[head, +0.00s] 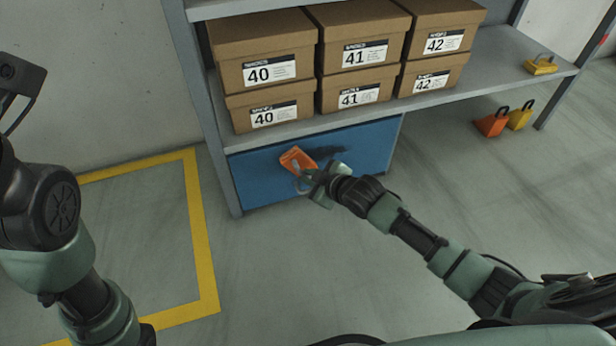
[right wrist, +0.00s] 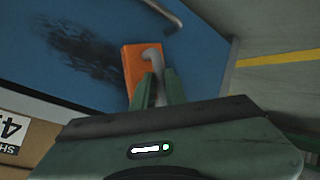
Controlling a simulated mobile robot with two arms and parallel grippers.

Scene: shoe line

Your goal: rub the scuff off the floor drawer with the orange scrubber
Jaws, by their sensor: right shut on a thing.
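The blue floor drawer (head: 262,182) sits under the shelf at floor level. A dark scuff (right wrist: 88,52) spreads over its front in the right wrist view; in the head view dark marking shows right of the scrubber. The orange scrubber (head: 297,158), a block with a grey curved handle, is in front of the drawer's blue face, beside the scuff. My right gripper (head: 309,180) is shut on the scrubber's handle; the scrubber also shows in the right wrist view (right wrist: 134,66). Whether it touches the face, I cannot tell. My left arm shows at the left, its gripper out of view.
Shoe boxes (head: 268,72) marked 40, 41 and 42 stand stacked on the shelf (head: 520,75) above the drawer. A yellow handled block (head: 541,66) lies on the shelf; an orange one (head: 491,124) and a yellow one (head: 520,117) stand on the floor. Yellow tape (head: 203,250) marks the left floor.

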